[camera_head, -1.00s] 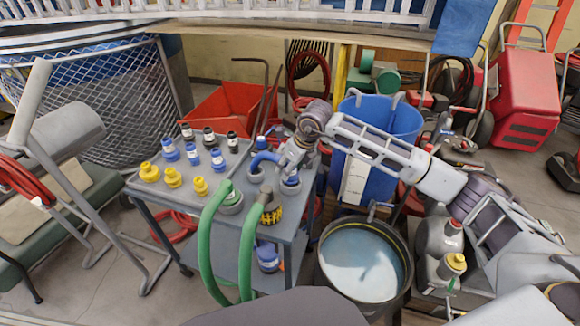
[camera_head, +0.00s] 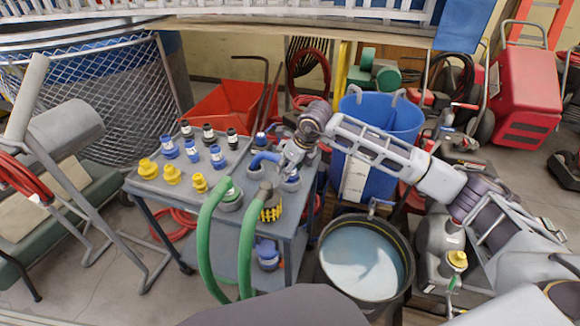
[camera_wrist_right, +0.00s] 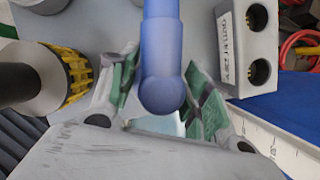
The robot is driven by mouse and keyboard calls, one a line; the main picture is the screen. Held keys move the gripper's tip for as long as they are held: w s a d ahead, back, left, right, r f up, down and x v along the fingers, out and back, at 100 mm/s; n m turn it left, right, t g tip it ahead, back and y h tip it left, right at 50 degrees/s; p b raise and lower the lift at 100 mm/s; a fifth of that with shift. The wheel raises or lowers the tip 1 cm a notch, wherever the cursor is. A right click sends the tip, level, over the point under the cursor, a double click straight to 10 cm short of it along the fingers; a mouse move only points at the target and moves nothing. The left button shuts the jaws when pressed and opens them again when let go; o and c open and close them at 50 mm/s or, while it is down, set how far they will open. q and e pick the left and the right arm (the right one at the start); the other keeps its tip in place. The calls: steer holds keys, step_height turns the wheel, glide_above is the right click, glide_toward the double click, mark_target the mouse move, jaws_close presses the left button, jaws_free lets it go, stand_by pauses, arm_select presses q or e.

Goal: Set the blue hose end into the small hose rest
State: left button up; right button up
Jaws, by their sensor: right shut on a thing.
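In the head view my right gripper (camera_head: 291,160) reaches in from the right over the cart's right edge. Round grey holders (camera_head: 255,173) stand below the gripper and hose. I cannot tell for sure which is the small hose rest. My left gripper is not in view.
Two green hoses (camera_head: 205,240) arch over the cart's front edge. Yellow (camera_head: 172,175) and blue (camera_head: 191,150) fittings stand on the cart top. In the wrist view a grey block with two holes (camera_wrist_right: 249,45) is at right. A water tub (camera_head: 362,262) stands right of the cart.

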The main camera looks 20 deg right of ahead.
steer(key=shift+f+b, duration=0.4)
steer(key=shift+f, duration=0.15)
steer(key=o, duration=1.2)
steer(key=shift+r, duration=0.1)
steer(key=v, duration=1.2)
steer(key=shift+d, duration=0.1)
steer(key=shift+s+f, duration=0.1)
steer(key=shift+f, duration=0.1)
